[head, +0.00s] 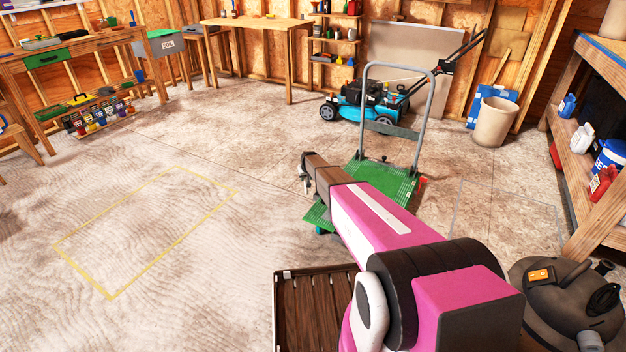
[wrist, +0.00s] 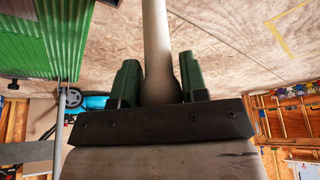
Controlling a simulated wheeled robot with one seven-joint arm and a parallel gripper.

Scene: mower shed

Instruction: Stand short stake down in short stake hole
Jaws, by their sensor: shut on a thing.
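My gripper (wrist: 155,78) has green fingers, one on each side of a pale, round, pole-like thing, the short stake (wrist: 155,38). It is shut on the stake, which runs out past the top of the wrist view and looks wider near the fingers. In the head view my arm reaches over the green cart, and its far end hides most of the gripper and the stake. I cannot make out the short stake hole in either view.
The green cart (head: 400,184) with a grey push handle stands close to the arm; its green deck also shows in the wrist view (wrist: 62,38). A dark slatted crate (head: 287,274) is at the front. Open floor with a yellow outline (head: 82,275) lies left.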

